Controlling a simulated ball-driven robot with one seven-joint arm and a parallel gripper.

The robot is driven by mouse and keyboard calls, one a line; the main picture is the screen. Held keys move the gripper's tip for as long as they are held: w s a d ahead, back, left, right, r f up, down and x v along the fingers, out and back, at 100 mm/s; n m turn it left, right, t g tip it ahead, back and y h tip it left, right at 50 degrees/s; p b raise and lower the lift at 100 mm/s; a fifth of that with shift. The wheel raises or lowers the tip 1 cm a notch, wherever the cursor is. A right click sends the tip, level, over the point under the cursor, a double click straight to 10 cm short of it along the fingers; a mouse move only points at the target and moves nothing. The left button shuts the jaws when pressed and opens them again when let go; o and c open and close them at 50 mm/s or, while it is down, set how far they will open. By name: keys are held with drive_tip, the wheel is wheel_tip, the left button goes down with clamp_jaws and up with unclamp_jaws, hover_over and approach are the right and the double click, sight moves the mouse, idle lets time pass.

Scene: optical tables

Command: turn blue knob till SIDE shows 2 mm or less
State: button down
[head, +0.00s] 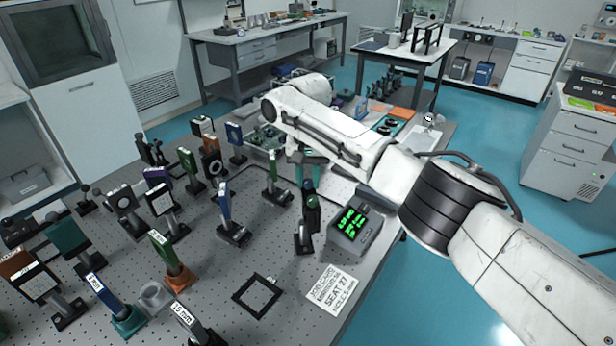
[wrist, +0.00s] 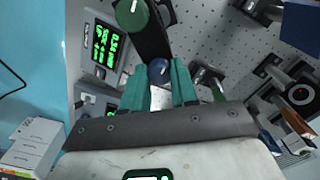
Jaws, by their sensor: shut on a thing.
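The blue knob (wrist: 159,70) shows in the wrist view between the tips of my gripper's two teal fingers (wrist: 162,80). It has a pale mark on its face. The fingers are shut on it. In the head view my gripper (head: 309,172) reaches down beside the post mount, and I cannot make out the blue knob there. A green knob (wrist: 132,15) with a white line sits on the same dark mount, apart from the fingers. The readout box (head: 355,225) has a lit green display (wrist: 104,46). Its figures, the SIDE value included, are too small and blurred to read.
A job card (head: 331,288) and a black square frame (head: 257,294) lie on the perforated table. Several post-mounted optics crowd the left, including a blue-framed one (head: 225,203). The blue floor (head: 430,285) is clear at the right of the table.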

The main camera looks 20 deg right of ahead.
sight(308, 181)
drive_tip(key=shift+n, duration=0.3)
drive_tip(key=shift+a+n+p, duration=0.1)
drive_tip(key=shift+n+p, duration=0.3)
drive_tip(key=shift+n, duration=0.6)
drive_tip(key=n, duration=0.2)
drive_tip(key=shift+n, duration=0.3)
drive_tip(key=n, duration=0.5)
drive_tip(key=shift+n, duration=0.3)
drive_tip(key=shift+r, duration=0.1)
drive_tip(key=c, duration=0.9)
unclamp_jaws()
drive_tip(key=shift+o, duration=0.2)
drive_tip(key=shift+b, duration=0.3)
wheel_tip(308, 181, up, 11)
drive_tip(key=b, duration=0.1)
drive_tip(key=shift+b, duration=0.4)
